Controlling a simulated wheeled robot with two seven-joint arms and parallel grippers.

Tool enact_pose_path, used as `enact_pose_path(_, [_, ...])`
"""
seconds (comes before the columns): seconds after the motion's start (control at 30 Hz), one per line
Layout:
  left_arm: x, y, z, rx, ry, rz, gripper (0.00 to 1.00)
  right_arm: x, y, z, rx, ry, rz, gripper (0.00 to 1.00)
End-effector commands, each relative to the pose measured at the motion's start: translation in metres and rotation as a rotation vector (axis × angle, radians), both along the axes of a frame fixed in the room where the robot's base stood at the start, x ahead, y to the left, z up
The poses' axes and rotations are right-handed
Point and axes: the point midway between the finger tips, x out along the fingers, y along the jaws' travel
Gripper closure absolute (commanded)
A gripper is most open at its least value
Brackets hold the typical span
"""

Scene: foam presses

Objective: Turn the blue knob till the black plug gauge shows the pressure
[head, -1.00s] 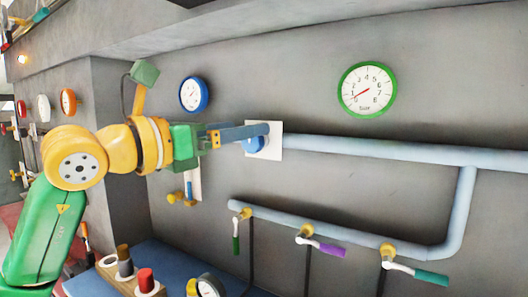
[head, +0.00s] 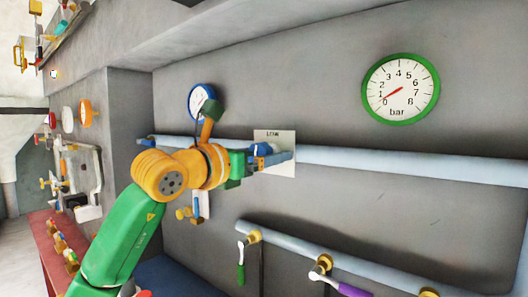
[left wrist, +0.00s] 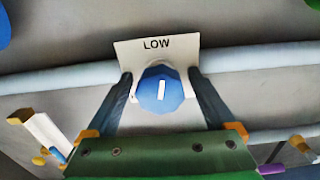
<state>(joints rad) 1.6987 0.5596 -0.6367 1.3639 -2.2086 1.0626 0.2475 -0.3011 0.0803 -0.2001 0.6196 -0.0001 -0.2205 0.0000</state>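The blue knob (head: 262,148) sits on a white plate (head: 285,137) marked LOW on the grey wall. In the left wrist view, the knob (left wrist: 161,88) carries a white bar, nearly upright. My left gripper (left wrist: 161,82) has one finger on each side of the knob, with narrow gaps showing; it is open. The head view also shows this gripper (head: 270,158) at the plate. The green-rimmed gauge (head: 401,89) has its red needle near the low end, around 0 to 1 bar. A blue-rimmed gauge (head: 202,100) is partly covered by my arm. I see no black plug now. My right gripper is out of view.
A pale blue pipe (head: 400,163) runs along the wall at the plate. A lower pipe (head: 370,266) carries valves with a green handle (head: 240,274) and a purple handle (head: 353,290). An orange-rimmed gauge (head: 87,113) hangs at left. The wall between is bare.

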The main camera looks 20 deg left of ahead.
Motion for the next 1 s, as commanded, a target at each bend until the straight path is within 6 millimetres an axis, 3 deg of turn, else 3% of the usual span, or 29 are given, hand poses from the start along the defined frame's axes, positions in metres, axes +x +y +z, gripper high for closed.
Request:
enact_pose_path(0.03, [-0.0002, 0.0001, 0.0000, 0.000, 0.000, 0.000, 0.22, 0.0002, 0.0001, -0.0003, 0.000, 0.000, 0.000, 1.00])
enact_pose_path(0.07, [-0.0002, 0.0001, 0.0000, 0.000, 0.000, 0.000, 0.30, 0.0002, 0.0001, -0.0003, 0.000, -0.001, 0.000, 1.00])
enact_pose_path(0.3, [-0.0004, 0.0001, 0.0001, 0.000, -0.001, 0.000, 0.95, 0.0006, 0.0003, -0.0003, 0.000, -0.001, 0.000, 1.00])
enact_pose_path(0.67, [-0.0004, 0.0004, 0.0007, 0.065, -0.024, 0.001, 0.97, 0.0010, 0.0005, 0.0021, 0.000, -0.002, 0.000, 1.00])
enact_pose_path(1.0, [-0.0005, 0.0001, 0.0014, 0.322, -0.117, 0.000, 0.97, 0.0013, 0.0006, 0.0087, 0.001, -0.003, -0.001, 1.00])
